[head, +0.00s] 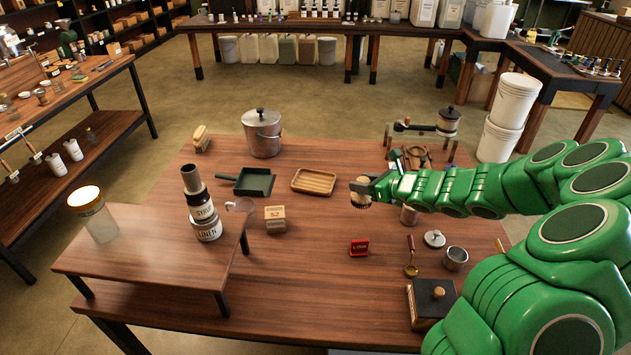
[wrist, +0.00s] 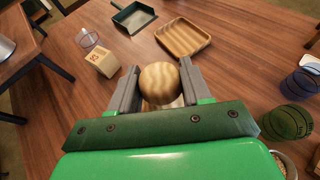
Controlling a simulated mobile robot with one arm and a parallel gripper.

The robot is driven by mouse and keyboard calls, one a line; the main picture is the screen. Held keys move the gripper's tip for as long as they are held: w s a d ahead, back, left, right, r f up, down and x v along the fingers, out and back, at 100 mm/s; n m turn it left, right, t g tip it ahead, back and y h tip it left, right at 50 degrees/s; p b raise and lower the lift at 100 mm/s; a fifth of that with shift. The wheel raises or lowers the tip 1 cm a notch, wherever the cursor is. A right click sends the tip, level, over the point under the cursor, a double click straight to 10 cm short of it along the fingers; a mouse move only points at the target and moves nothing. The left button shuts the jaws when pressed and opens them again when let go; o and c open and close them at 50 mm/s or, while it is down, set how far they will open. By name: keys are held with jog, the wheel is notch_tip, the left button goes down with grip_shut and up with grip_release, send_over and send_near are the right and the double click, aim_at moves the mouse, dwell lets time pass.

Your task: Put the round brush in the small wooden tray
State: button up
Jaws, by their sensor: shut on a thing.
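My green arm reaches in from the right over the table, and my gripper (head: 370,188) is shut on the round brush (head: 360,199). In the wrist view the brush's round wooden top (wrist: 160,83) sits between the two grey fingers of my gripper (wrist: 155,85). In the head view its pale bristles hang down, and it appears held above the table. The small wooden tray (head: 314,190) lies on the table to the left of the brush, with a ribbed, empty inside. It also shows in the wrist view (wrist: 205,43), beyond the brush and a little right.
A green dustpan (head: 254,182) lies left of the tray, and a metal lidded pot (head: 262,133) stands behind it. A low raised shelf (head: 150,250) fills the left side.

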jog(key=w+a+r+n+g, duration=0.1)
jog(key=w+a+n, duration=0.1)
jog(key=w+a, duration=0.25)
jog(key=n+g+y, duration=0.2)
send_over(314, 183)
jog(key=shift+f, duration=5.45)
jog(key=shift+f, duration=0.15)
jog(key=o, duration=1.1)
jog(key=shift+c, duration=0.2)
